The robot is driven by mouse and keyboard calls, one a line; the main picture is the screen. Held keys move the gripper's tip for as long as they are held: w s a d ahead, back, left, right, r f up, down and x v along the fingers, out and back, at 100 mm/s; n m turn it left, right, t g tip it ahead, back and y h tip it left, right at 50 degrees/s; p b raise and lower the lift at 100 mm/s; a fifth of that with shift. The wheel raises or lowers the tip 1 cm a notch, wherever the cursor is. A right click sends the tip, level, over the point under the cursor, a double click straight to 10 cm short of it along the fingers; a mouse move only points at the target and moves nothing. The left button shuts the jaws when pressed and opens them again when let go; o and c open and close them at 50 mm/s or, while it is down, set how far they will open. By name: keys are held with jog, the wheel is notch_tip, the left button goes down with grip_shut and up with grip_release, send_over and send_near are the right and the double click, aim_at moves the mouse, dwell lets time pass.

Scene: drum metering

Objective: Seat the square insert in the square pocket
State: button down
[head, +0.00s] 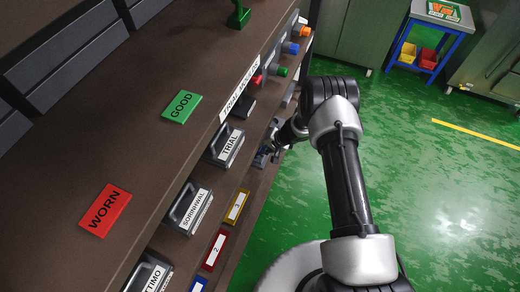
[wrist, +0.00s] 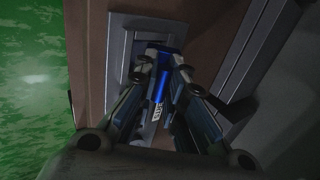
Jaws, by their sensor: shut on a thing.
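My gripper (wrist: 162,68) is shut on a blue piece (wrist: 160,86) in the wrist view, which I take to be the square insert. Its outline is partly hidden by the fingers. A grey panel (wrist: 119,62) lies just beyond the fingertips; I cannot make out a square pocket in it. Whether the blue piece touches the panel cannot be told. In the head view my gripper (head: 267,155) is small and dark, at the right edge of the brown shelving unit (head: 140,150). The piece it holds cannot be made out there.
A label-fronted grey bin marked TRIAL (head: 228,146) stands left of my gripper. Below it are another labelled bin (head: 190,208) and yellow (head: 237,207) and red (head: 214,250) number plates. Coloured knobs, one orange (head: 302,31), line the far end. Green floor (head: 440,190) is open at right.

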jog(key=c, duration=1.7)
grip_release()
jog(key=shift+o, duration=0.2)
jog(key=p+v, duration=0.4)
jog(key=v, duration=0.8)
